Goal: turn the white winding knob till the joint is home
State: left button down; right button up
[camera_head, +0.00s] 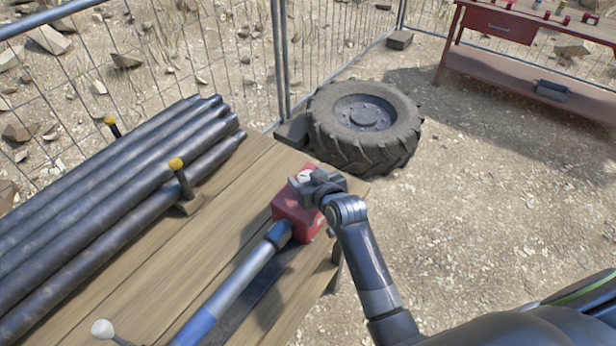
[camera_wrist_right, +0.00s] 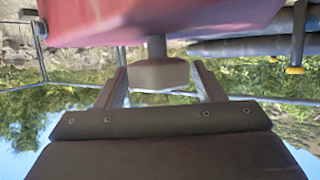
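A red box (camera_head: 291,210) with a grey pipe end (camera_head: 279,233) at its side sits on the wooden table. A pale winding knob (camera_wrist_right: 160,75) on a short stem projects from the red box (camera_wrist_right: 150,18) in the right wrist view. My right gripper (camera_head: 318,182) is at the top of the box and mostly covers the knob in the head view. In the wrist view its two fingers (camera_wrist_right: 160,84) stand either side of the knob, very close to it; whether they press on it is unclear. My left gripper is not in view.
Several dark pipes (camera_head: 95,190) lie along the table's left, beside yellow-topped pegs (camera_head: 181,180). A blue and grey pipe (camera_head: 230,290) runs to the box. A white ball-topped lever (camera_head: 103,328) is at lower left. A tyre (camera_head: 365,125) lies beyond the table.

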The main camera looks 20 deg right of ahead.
jog(key=shift+o, duration=0.5)
jog(key=shift+s+r, duration=0.1)
jog(key=shift+s, duration=0.4)
jog(key=b+v, duration=0.2)
jog(key=v, duration=1.4)
jog(key=shift+s+r, duration=0.15)
